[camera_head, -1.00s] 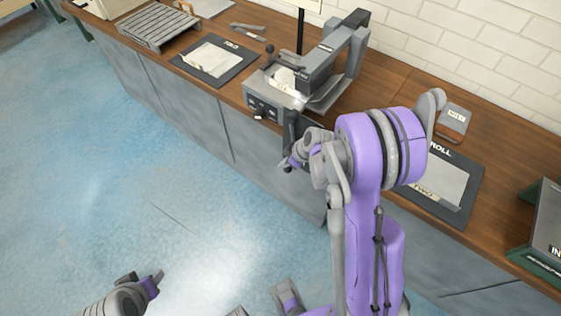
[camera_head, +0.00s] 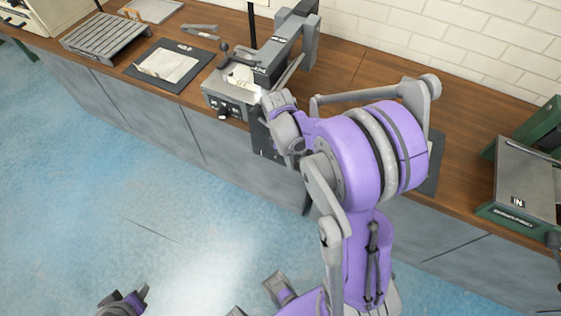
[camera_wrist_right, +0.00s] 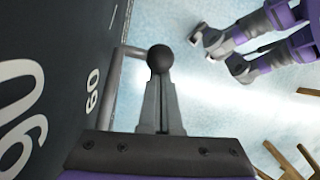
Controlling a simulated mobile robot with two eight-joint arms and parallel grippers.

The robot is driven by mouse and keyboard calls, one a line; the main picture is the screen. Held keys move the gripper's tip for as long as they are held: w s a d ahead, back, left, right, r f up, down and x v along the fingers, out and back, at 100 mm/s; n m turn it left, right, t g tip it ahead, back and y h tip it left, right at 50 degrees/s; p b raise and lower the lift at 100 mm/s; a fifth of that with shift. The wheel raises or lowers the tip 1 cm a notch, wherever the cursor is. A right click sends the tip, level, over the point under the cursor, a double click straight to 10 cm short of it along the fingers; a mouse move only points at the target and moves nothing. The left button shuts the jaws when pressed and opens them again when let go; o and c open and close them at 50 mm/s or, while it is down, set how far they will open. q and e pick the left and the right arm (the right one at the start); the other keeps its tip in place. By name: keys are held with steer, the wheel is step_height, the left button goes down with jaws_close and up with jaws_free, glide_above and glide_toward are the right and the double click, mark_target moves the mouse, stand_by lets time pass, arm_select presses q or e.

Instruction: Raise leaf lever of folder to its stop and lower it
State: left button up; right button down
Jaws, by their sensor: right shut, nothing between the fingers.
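The folder (camera_head: 232,88) is a grey bench machine with a front panel of knobs and a pale sheet on top. A dark plate (camera_head: 264,140) hangs at its right front; in the right wrist view a dark plate (camera_wrist_right: 45,90) shows printed numbers, including 60. The leaf lever shows there as a grey rod ending in a black ball (camera_wrist_right: 160,58). My right gripper (camera_wrist_right: 161,88) is shut and empty, its tips at the ball; I cannot tell whether they touch. In the head view my right wrist hides this spot. My left gripper (camera_head: 137,298) is low at the bottom edge, away from the bench.
The wooden bench (camera_head: 345,82) runs along a white brick wall. Left of the folder lie a dark mat with a sheet (camera_head: 168,66) and a slatted grey rack (camera_head: 104,36). A green and grey machine (camera_head: 520,185) stands at the right.

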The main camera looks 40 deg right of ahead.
steer(key=r, duration=0.2)
steer(key=s+r+p, duration=0.1)
steer(key=s+d+r+p, duration=0.1)
steer(key=r, duration=0.1)
steer(key=shift+s+r, duration=0.15)
steer(key=shift+r, duration=0.2)
steer(key=shift+s+d+r+p, duration=0.1)
steer(key=shift+r+p, duration=0.1)
steer(key=shift+r, duration=0.4)
steer(key=shift+s+r+p, duration=0.1)
steer(key=shift+r+p, duration=0.05)
steer(key=shift+r, duration=0.4)
steer(key=shift+r, duration=0.1)
